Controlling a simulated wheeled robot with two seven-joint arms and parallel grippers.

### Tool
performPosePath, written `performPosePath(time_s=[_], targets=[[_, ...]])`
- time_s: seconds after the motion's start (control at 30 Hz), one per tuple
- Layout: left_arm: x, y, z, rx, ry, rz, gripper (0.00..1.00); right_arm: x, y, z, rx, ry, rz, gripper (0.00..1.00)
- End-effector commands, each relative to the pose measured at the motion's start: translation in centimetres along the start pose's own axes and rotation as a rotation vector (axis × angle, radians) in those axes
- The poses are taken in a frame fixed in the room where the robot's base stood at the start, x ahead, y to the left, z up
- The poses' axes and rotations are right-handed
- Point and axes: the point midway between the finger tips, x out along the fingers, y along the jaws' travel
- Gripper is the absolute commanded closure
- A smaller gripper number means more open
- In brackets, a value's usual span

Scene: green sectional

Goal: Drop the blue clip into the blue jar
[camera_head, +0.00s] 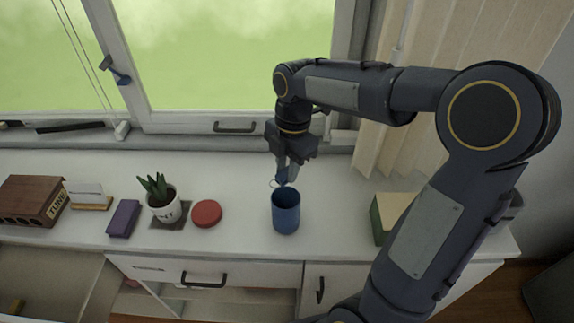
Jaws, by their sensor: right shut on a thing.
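The blue jar (286,213) stands upright on the white counter, near the middle of the view. My right gripper (287,170) points down just above the jar's mouth. It is shut on the blue clip (282,178), a small blue piece with a thin wire loop. The clip's lower end is close to the jar's rim; I cannot tell whether it is inside the opening. The gripper fingers partly hide the clip. My left gripper is not in view.
The white counter (240,180) also holds a red round lid (206,213), a potted plant (166,207), a purple box (123,218) and a brown box (32,200) on the left. A green and tan box (384,217) stands right of the jar. A drawer (55,268) is open at lower left.

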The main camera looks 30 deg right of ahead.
Motion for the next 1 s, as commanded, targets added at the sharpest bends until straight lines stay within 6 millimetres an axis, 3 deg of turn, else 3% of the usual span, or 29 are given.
performPosePath(time_s=[0.03, 0.2, 0.57, 1.0], targets=[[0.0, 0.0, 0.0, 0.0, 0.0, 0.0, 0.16, 0.0, 0.0, 0.0, 0.0, 0.0, 0.0, 0.75], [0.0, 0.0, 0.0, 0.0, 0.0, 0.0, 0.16, 0.0, 0.0, 0.0, 0.0, 0.0, 0.0, 0.53], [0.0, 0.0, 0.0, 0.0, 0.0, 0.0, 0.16, -0.6, 0.0, 0.0, 0.0, 0.0, 0.001, 0.52], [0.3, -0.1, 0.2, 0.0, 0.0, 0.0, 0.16, -7.2, 0.1, 0.0, 0.0, 0.0, 0.002, 0.52]])
